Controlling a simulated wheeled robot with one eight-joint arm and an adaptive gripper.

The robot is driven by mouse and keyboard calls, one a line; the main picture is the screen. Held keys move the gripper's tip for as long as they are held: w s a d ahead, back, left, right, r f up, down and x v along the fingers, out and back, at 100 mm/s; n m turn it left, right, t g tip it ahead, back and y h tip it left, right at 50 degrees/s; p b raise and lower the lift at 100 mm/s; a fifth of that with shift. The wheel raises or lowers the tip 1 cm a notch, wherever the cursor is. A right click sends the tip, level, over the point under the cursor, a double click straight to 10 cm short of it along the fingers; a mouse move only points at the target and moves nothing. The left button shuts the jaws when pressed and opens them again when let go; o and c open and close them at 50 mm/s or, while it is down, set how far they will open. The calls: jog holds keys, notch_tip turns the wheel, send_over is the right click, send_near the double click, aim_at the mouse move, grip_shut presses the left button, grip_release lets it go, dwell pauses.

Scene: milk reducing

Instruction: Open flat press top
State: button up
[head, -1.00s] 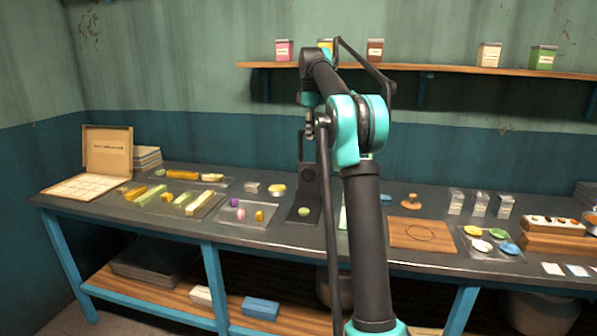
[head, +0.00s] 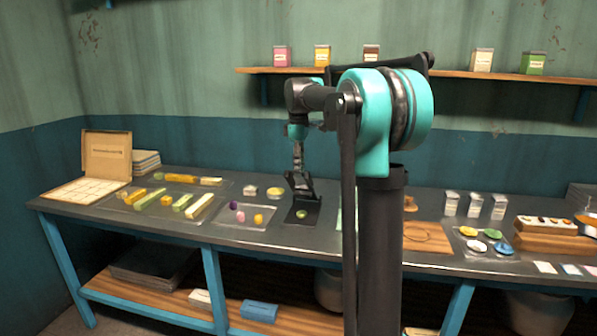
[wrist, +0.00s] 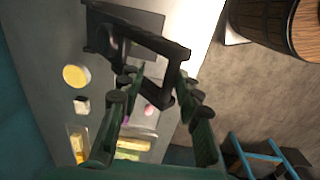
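The black flat press (head: 309,219) stands near the front edge of the table, with a small yellow-green piece (head: 302,214) on its base. My gripper (head: 298,178) is just above the base, in front of the press's dark upper part; the two overlap and are hard to tell apart. In the wrist view the press's dark frame (wrist: 150,40) crosses in front of my gripper (wrist: 157,85). The fingers are spread apart, with a dark bar of the press showing between or just beyond the tips. I cannot tell whether they touch it.
A clear tray (head: 232,216) with purple, pink and yellow pieces lies just left of the press. A yellow round piece (head: 275,193) and a small pale block (head: 250,190) sit behind it. A wooden board (head: 425,238) lies to the right. A barrel (wrist: 280,25) stands below the table edge.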

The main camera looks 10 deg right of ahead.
jog(key=shift+s+a+f, duration=0.2)
jog(key=shift+s+f, duration=0.25)
jog(key=shift+s, duration=0.05)
jog(key=w+d+r, duration=0.1)
jog(key=w+r, duration=0.3)
jog(key=r, duration=0.5)
jog(key=w+d+r, duration=0.2)
jog(key=w+r, duration=0.2)
jog(key=r, duration=0.5)
jog(key=shift+w+d, duration=0.15)
jog(key=shift+d, duration=0.05)
dwell(1.4)
dwell(0.4)
